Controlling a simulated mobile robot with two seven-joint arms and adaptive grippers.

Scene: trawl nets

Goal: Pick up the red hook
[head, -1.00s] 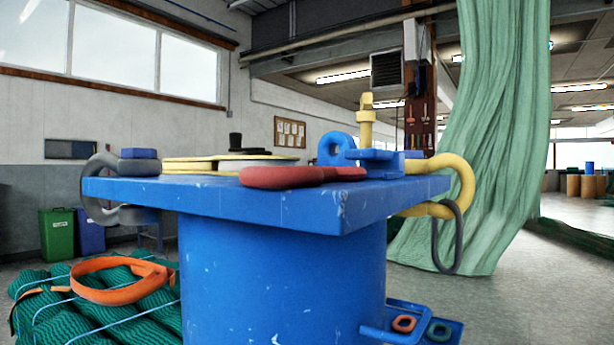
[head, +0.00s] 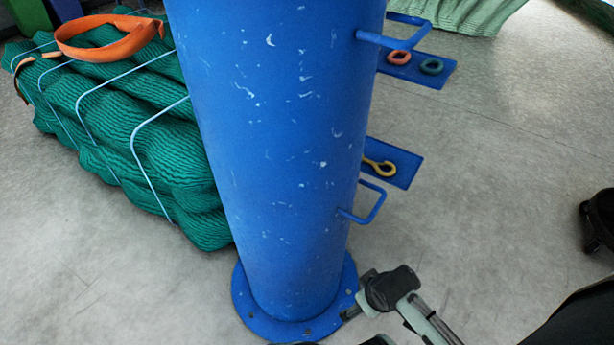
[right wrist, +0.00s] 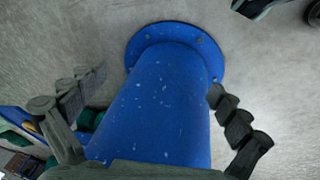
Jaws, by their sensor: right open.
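No hook that I can clearly call the red hook shows now. A small red-orange ring-shaped piece (head: 399,58) lies on the upper blue side shelf (head: 425,74) of the blue post. My right gripper (head: 362,327) is low beside the foot of the post, partly cut off by the lower edge of the head view. In the right wrist view my right gripper (right wrist: 155,84) is open, its fingers spread on either side of the post as seen, with nothing between them that I can see held. Contact with the post cannot be told. My left gripper is not in view.
The blue post (head: 275,150) stands on a round bolted flange (head: 247,308). A yellow eye-shaped piece (head: 380,165) lies on a lower shelf, above a blue bar handle (head: 373,205). Green netting (head: 150,130) with an orange strap (head: 105,45) lies left.

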